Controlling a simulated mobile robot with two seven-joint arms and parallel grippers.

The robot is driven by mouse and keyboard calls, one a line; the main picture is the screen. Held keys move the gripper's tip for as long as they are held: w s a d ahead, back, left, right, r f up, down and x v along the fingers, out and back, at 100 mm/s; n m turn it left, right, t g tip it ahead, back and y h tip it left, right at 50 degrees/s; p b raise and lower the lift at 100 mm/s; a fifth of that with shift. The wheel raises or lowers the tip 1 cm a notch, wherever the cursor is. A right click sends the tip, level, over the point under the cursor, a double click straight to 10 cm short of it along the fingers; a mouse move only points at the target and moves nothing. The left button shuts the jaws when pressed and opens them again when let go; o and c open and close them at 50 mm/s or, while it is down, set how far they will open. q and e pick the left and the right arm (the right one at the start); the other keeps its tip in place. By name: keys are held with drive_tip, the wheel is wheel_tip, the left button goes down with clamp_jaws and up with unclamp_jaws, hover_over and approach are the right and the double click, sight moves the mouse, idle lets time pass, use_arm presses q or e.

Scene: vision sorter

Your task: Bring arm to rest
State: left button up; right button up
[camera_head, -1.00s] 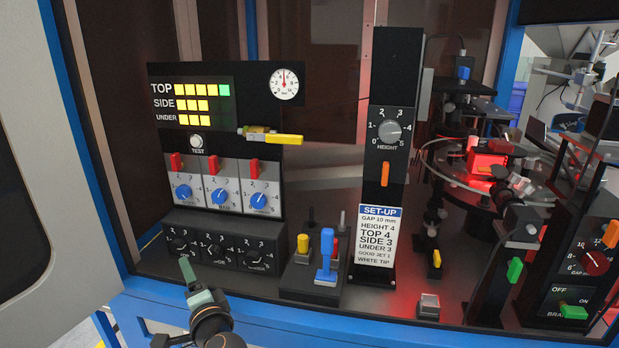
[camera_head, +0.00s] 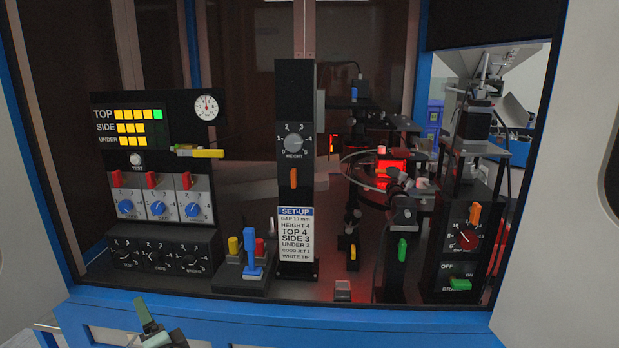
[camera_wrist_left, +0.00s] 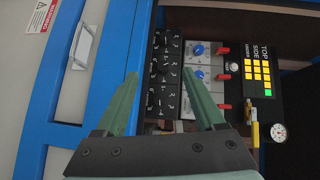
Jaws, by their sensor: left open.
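My left gripper (camera_head: 150,326) is at the bottom left of the head view, in front of the blue cabinet frame and below the control panels. In the left wrist view its two green fingers (camera_wrist_left: 162,100) stand apart with nothing between them, so it is open and empty. Beyond the fingers is the black panel of dials (camera_wrist_left: 163,75), apart from them as far as I can tell. That dial panel (camera_head: 155,253) sits low at the left inside the cabinet in the head view. My right gripper is not in view.
The blue cabinet frame (camera_head: 270,316) runs along the front edge. Inside stand a lever block with a blue lever (camera_head: 252,255), a tall black height column (camera_head: 294,190), a turntable area lit red (camera_head: 391,172) and a gap dial panel (camera_head: 464,240). Open space lies before the cabinet.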

use_arm(q)
drive_tip(key=s+d+f+g+h, duration=0.1)
drive_tip(key=s+d+f+h, duration=0.35)
drive_tip(key=f, duration=0.55)
drive_tip(key=s+d+f+g+h, duration=0.2)
drive_tip(key=s+d+f+h, duration=0.25)
drive_tip(key=f, duration=0.55)
drive_tip(key=s+d+f+n+h, duration=0.2)
drive_tip(key=s+f+n, duration=0.1)
drive_tip(key=s, duration=0.5)
drive_tip(key=s+d+f+n+h+p, duration=0.1)
drive_tip(key=s+d+f+n+h, duration=0.1)
drive_tip(key=s, duration=0.7)
wheel_tip(320, 180, down, 2)
drive_tip(key=shift+d+f+n+g, duration=0.25)
drive_tip(key=shift+d+n+g, duration=0.1)
drive_tip(key=shift+n, duration=0.45)
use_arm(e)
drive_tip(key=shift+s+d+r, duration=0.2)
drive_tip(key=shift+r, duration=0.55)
